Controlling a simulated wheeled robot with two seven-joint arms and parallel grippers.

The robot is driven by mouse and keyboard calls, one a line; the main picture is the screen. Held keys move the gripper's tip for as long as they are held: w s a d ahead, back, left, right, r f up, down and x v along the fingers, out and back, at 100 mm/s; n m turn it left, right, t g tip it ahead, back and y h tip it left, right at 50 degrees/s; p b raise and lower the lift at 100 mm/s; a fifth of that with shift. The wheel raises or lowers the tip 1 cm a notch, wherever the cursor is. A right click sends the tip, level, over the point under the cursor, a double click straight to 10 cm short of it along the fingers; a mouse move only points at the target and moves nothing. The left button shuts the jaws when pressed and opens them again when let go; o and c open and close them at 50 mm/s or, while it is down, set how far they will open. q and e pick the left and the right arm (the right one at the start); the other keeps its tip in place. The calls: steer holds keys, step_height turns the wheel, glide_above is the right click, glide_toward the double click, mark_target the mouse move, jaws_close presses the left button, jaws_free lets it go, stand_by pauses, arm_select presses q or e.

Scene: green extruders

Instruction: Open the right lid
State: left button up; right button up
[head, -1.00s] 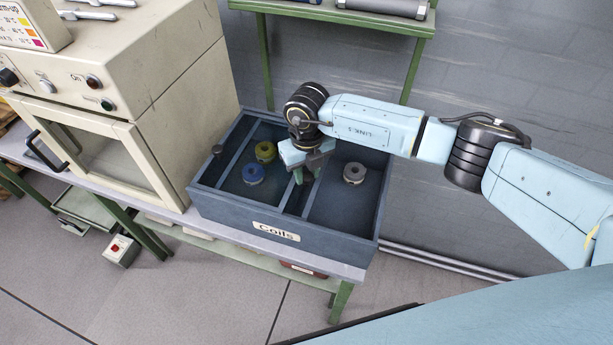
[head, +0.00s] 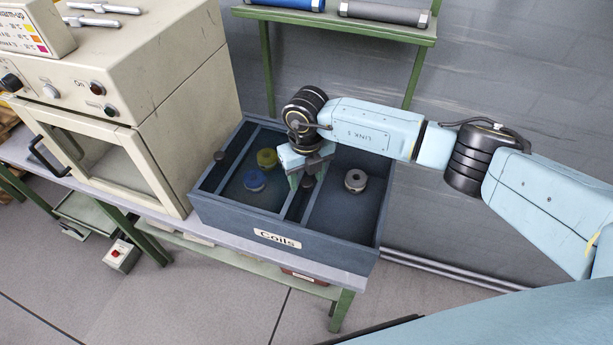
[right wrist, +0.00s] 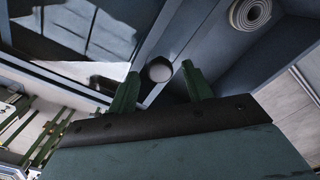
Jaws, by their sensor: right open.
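The dark blue box labelled Coils (head: 277,239) stands on the bench with two compartments. A round dark knob (head: 308,181) sits near the middle divider, and also shows in the right wrist view (right wrist: 159,69). A second knob (head: 219,155) is at the box's left side. Glass (right wrist: 75,30) with reflections shows left of the middle knob in the wrist view. I cannot tell whether glass covers the right compartment. My right gripper (right wrist: 160,88) is open and empty above the divider, its green fingers apart on either side of the middle knob. My left gripper is out of view.
A grey coil (head: 355,180) lies in the right compartment. Blue (head: 254,180) and yellow (head: 267,158) coils lie in the left one. A beige oven (head: 130,100) stands close on the left. A green shelf (head: 390,28) is behind.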

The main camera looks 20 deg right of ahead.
step_height(320, 180, up, 13)
steer(key=b, duration=0.1)
steer(key=shift+f, duration=0.15)
stand_by(0.4)
